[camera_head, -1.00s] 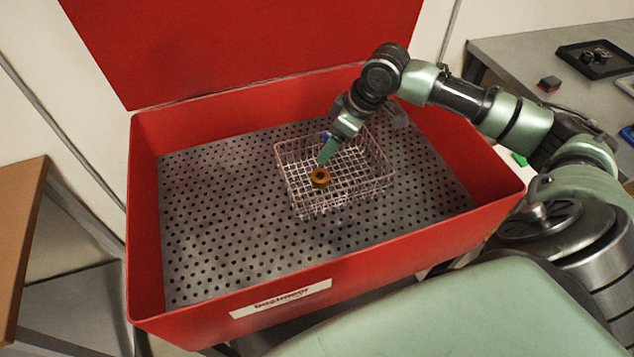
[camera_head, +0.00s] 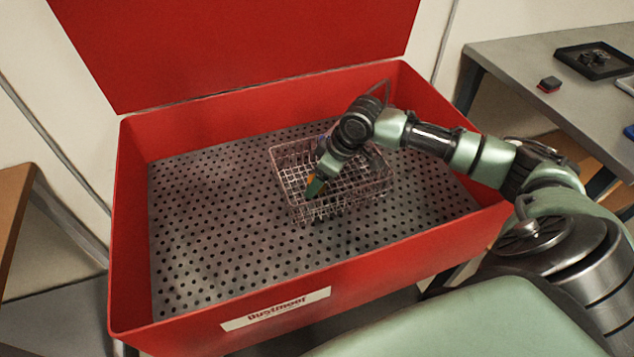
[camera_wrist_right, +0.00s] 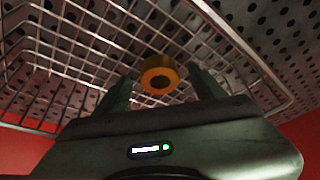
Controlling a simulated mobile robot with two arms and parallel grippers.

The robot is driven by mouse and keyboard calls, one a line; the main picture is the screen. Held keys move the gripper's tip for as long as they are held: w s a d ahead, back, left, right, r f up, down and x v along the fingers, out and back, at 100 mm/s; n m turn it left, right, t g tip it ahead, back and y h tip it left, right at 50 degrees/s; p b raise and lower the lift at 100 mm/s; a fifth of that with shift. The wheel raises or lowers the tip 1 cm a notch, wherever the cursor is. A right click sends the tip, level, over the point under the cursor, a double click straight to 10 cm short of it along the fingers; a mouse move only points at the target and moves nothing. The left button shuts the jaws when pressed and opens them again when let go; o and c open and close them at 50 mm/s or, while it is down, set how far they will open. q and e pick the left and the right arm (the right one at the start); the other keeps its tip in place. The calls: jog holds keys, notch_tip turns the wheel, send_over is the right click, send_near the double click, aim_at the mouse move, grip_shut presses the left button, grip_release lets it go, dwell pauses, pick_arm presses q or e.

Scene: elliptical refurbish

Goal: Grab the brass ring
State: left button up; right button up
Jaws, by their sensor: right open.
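The brass ring (camera_wrist_right: 159,63) lies in the wire basket (camera_wrist_right: 65,55), and in the right wrist view it shows between and just beyond my two fingertips. My right gripper (camera_wrist_right: 161,82) is open, with a finger on either side of the ring and visible gaps between. In the head view my right gripper (camera_head: 316,188) reaches down into the basket (camera_head: 378,182). It hides most of the ring there; only a little orange shows beside the fingers. My left gripper is not in view.
The basket stands on the perforated metal floor (camera_head: 215,225) of a red open bin (camera_head: 135,240) with high walls and a raised lid. The wire rim surrounds my gripper closely. A grey table (camera_head: 520,60) with a black tray (camera_head: 600,62) is at the right.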

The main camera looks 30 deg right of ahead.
jog(key=shift+r, duration=0.1)
grip_shut()
